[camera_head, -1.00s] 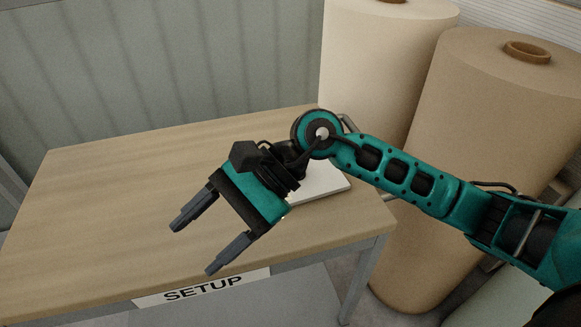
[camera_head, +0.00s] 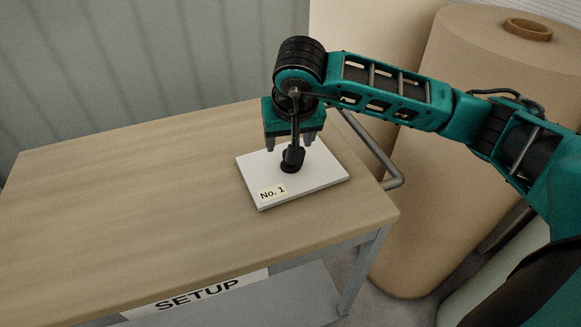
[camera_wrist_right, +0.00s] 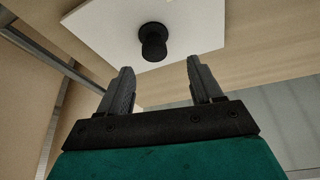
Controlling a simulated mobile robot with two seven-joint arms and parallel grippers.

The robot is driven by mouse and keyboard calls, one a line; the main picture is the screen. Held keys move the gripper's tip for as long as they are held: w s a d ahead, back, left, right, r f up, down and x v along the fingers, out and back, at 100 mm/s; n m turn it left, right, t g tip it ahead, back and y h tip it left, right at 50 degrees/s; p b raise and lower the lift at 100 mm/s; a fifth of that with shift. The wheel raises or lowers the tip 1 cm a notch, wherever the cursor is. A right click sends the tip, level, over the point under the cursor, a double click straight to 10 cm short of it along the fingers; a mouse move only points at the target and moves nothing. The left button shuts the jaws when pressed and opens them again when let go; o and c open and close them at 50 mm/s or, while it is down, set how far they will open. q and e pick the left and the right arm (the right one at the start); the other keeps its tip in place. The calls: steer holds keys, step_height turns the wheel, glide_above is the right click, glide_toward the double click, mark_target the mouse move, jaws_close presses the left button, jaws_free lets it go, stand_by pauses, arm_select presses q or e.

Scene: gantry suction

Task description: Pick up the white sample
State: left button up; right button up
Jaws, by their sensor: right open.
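The white sample (camera_head: 325,174) is a flat white plate with a "No. 1" label, lying on the right part of the wooden table (camera_head: 130,200). A black knob-like part (camera_head: 290,168) stands on its top. My right gripper (camera_head: 289,146) is open and points down over the sample. In the right wrist view, its two fingers (camera_wrist_right: 160,66) are spread apart and empty. The black knob (camera_wrist_right: 153,45) shows just beyond the fingertips, roughly centred between them, with the white sample (camera_wrist_right: 200,22) behind it. My wrist parts partly cover the knob in the head view. My left gripper is not in view.
Large brown rolls (camera_head: 440,160) stand close behind and right of the table. A bent grey metal bar (camera_head: 375,155) is at the table's right end. A "SETUP" label (camera_head: 198,294) is below the table's front edge. The table's left part is clear.

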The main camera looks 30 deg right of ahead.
mark_target(271, 182)
steer(key=shift+s+d+x, duration=0.1)
steer(key=shift+s+x, duration=0.1)
steer(key=shift+x, duration=1.15)
steer(key=shift+s+d+x, duration=0.1)
steer(key=shift+s+x, duration=0.05)
steer(key=shift+x, duration=1.25)
steer(key=shift+f, duration=0.1)
steer(key=shift+c, duration=0.3)
jaws_close()
